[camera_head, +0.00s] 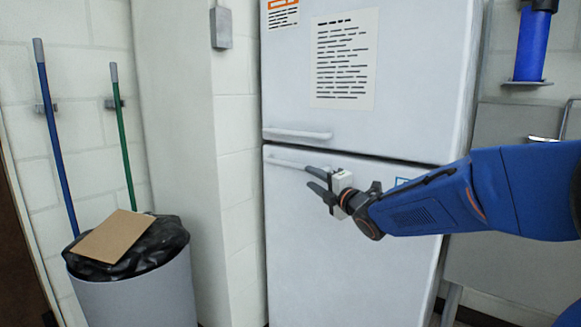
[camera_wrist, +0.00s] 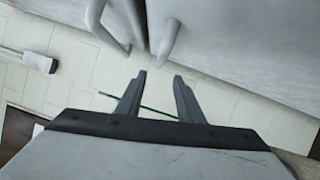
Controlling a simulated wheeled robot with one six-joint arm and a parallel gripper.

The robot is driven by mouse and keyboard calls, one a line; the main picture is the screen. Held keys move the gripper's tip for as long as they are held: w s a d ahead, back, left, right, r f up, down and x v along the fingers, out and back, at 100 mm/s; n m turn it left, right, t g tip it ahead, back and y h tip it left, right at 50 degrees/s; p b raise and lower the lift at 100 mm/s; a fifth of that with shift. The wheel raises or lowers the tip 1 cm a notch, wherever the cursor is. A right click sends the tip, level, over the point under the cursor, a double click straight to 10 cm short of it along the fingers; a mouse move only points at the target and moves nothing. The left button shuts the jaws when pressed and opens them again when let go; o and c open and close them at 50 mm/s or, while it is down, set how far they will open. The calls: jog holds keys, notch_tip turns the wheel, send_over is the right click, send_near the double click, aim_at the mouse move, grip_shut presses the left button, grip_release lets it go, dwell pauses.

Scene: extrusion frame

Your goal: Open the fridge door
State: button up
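The white fridge (camera_head: 345,240) has an upper door (camera_head: 420,90) and a larger lower door, both shut. The upper handle (camera_head: 297,134) and lower handle (camera_head: 288,163) sit near the seam, at the left. My gripper (camera_head: 312,180) is in front of the lower door, close to the right end of the lower handle. In the wrist view my gripper (camera_wrist: 160,76) is open and empty. The picture there is turned sideways: the upper handle (camera_wrist: 108,28) is at left, and the lower handle (camera_wrist: 168,38) lies just beyond the fingertips, apparently not between them.
A grey bin (camera_head: 140,295) with a black bag and cardboard (camera_head: 110,236) stands left of the fridge. Blue and green poles (camera_head: 123,140) hang on the wall. A grey wall box (camera_head: 221,27) is above. A metal panel (camera_head: 515,250) stands at right.

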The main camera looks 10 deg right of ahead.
aim_at(293, 167)
jog(key=x, duration=1.4)
jog(key=shift+c, duration=0.3)
grip_shut()
